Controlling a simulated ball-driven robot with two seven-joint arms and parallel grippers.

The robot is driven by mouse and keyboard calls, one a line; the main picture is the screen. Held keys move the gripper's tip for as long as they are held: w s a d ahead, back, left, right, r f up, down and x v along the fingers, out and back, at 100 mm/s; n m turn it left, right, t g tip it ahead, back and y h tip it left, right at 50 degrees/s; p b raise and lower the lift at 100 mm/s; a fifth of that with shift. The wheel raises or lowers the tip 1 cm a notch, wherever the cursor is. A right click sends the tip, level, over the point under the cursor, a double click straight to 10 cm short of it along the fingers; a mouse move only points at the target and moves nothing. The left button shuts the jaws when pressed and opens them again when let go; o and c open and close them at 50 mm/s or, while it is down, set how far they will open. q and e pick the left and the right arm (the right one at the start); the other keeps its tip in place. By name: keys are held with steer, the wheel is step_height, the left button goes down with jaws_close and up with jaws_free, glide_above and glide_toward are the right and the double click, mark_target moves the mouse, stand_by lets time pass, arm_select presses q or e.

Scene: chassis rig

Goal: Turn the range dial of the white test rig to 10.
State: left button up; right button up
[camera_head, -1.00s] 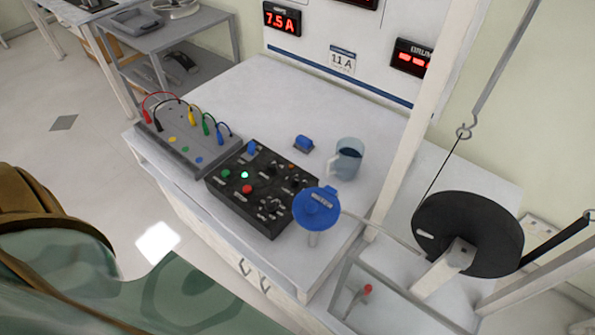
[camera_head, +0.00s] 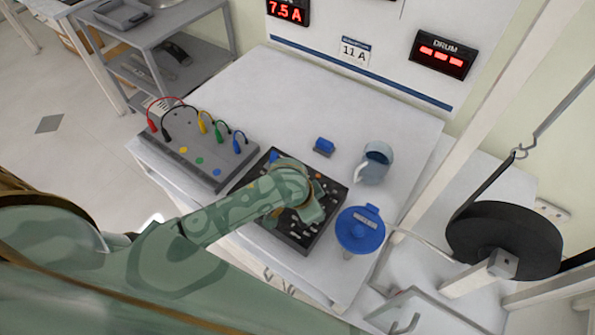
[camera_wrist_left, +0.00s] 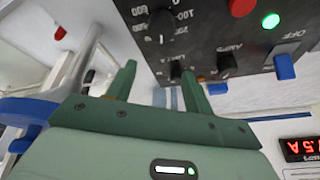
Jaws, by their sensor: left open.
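The black control panel (camera_head: 318,232) lies on the white bench, partly covered by my left arm. In the left wrist view its lettering appears inverted. A black dial (camera_wrist_left: 161,24) there has markings around it that seem to include 10 and 100; I cannot tell its setting surely. Smaller black knobs (camera_wrist_left: 175,69) sit below it in the picture, one seen between my fingers. My left gripper (camera_wrist_left: 159,72) is open, its two green fingers apart and pointing towards the panel, with nothing visibly held. In the head view my own wrist largely hides the gripper. My right gripper is not in view.
A grey box with coloured cables (camera_head: 200,155) stands left of the panel. A blue disc on a stand (camera_head: 360,230) is close on the right. A mug (camera_head: 375,163) and a small blue object (camera_head: 324,147) stand behind. A black drum (camera_head: 505,240) is far right.

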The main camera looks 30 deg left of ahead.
arm_select(q)
steer(key=w+a+r+n+g+y, duration=0.2)
steer(key=w+a+r+n+g, duration=0.15)
steer(key=w+a+r, duration=0.65)
steer(key=shift+m+g, duration=0.25)
steer(key=shift+m, duration=0.1)
steer(key=f+b, duration=0.2)
steer(key=f, duration=0.2)
steer(key=f+b, duration=0.2)
steer(key=f, duration=0.3)
steer(key=d+f+b, duration=0.1)
steer(key=f+b, duration=0.1)
steer(key=f, duration=0.3)
steer(key=shift+s, duration=0.15)
steer(key=shift+f+b, duration=0.3)
steer(key=shift+f, duration=0.05)
steer(key=c, duration=1)
